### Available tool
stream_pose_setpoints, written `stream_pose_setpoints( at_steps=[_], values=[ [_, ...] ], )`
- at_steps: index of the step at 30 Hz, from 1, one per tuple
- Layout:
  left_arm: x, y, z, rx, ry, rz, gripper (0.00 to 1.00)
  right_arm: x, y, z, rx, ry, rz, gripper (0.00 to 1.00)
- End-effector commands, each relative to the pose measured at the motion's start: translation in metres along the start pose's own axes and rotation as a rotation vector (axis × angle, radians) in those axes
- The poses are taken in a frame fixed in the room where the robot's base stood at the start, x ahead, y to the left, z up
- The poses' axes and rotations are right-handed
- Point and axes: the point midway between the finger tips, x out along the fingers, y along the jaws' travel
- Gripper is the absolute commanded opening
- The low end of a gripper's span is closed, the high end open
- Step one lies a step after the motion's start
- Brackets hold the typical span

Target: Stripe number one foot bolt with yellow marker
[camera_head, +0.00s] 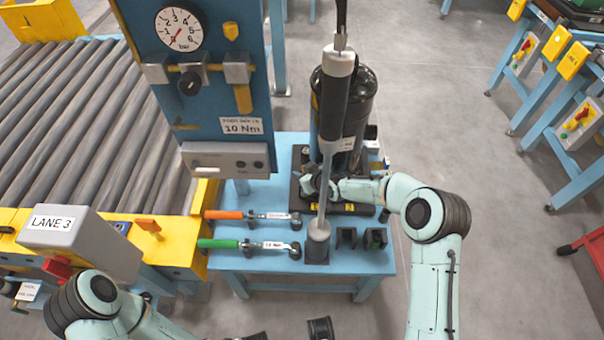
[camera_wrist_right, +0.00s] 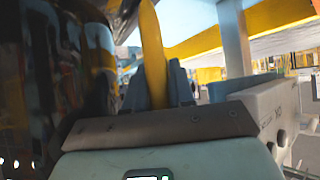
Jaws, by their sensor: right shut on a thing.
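The black compressor (camera_head: 366,95) stands upright on a dark base on the blue work table (camera_head: 345,263). My right gripper (camera_head: 312,187) is low in front of the compressor, partly hidden behind the hanging tool. In the right wrist view, the right gripper (camera_wrist_right: 158,88) is shut on the yellow marker (camera_wrist_right: 153,50), which points up in the picture. A dark shiny curved surface, likely the compressor (camera_wrist_right: 50,80), fills the left of that view. Number one foot bolt and any stripe on it cannot be made out.
Dark blocks (camera_head: 376,238) sit right. A blue gauge panel (camera_head: 215,90) and rollers (camera_head: 85,120) stand left.

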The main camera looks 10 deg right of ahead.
Motion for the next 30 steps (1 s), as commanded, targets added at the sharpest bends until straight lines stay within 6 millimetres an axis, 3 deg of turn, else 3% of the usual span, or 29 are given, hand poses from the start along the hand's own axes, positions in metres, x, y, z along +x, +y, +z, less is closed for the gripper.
stream_pose_setpoints(
  at_steps=[5, 24, 30],
  values=[
    [0.002, -0.002, -0.001, -0.005, 0.000, -0.005, 0.43, -0.002, 0.000, -0.003, 0.000, -0.002, -0.001, 0.01],
    [-0.020, 0.006, 0.001, -0.001, 0.005, 0.000, 0.43, -0.029, 0.000, -0.039, 0.000, 0.000, -0.001, 0.01],
    [-0.020, 0.007, 0.001, -0.001, 0.004, 0.001, 0.43, -0.030, 0.000, -0.039, 0.001, -0.001, -0.001, 0.01]
  ],
)
